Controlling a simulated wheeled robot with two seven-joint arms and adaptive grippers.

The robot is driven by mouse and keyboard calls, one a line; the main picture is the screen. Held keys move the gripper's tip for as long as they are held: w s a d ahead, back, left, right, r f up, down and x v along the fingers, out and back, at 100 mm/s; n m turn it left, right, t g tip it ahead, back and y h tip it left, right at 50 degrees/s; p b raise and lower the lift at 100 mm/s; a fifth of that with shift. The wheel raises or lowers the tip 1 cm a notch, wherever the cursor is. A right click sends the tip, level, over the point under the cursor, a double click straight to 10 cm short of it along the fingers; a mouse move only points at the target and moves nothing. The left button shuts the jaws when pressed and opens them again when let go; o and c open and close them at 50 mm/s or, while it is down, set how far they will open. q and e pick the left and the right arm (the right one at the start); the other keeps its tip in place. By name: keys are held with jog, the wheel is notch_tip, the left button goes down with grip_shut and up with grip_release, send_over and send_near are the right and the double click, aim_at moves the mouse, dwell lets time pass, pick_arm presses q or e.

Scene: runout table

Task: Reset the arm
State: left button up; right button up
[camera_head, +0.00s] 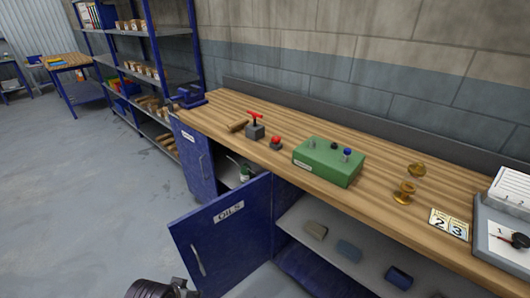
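A dark, ribbed part of my own arm shows at the bottom edge, left of centre, just in front of the open blue door. A small grey and black part beside it looks like a piece of my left gripper (180,288). The picture's edge cuts it off, so its fingertips and anything between them are hidden. It is low, below the tabletop and apart from the things on the bench. My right gripper is not in view.
A wooden bench (232,113) carries a red-handled device (255,131), a green box (329,162), brass pieces (404,192) and number cards (449,223). The blue "OILS" door (225,238) stands open toward me. Grey floor (90,190) at left is clear.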

pick_arm(q)
jog(key=s+a+f+g+p, duration=0.1)
jog(key=s+f, duration=0.1)
jog(key=f, duration=1.3)
jog(key=s+a+f+g+p, duration=0.1)
jog(key=s+a+f, duration=0.1)
jog(key=f, duration=1.3)
jog(key=s+a+f, duration=0.4)
jog(key=s+f, duration=0.5)
jog(key=s, duration=0.1)
jog(key=s+a+f+g+y+p, duration=0.1)
jog(key=s+a+f, duration=0.2)
jog(key=s+f, duration=0.6)
jog(key=shift+s+a+m, duration=0.3)
jog(key=shift+s+a, duration=0.05)
jog(key=shift+s, duration=0.25)
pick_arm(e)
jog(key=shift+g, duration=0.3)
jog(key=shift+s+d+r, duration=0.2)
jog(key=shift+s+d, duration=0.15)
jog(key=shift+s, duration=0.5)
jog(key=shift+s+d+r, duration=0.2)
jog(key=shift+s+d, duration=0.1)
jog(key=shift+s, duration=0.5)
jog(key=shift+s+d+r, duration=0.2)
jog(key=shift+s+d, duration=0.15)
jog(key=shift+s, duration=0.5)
pick_arm(q)
jog(key=shift+w, duration=0.1)
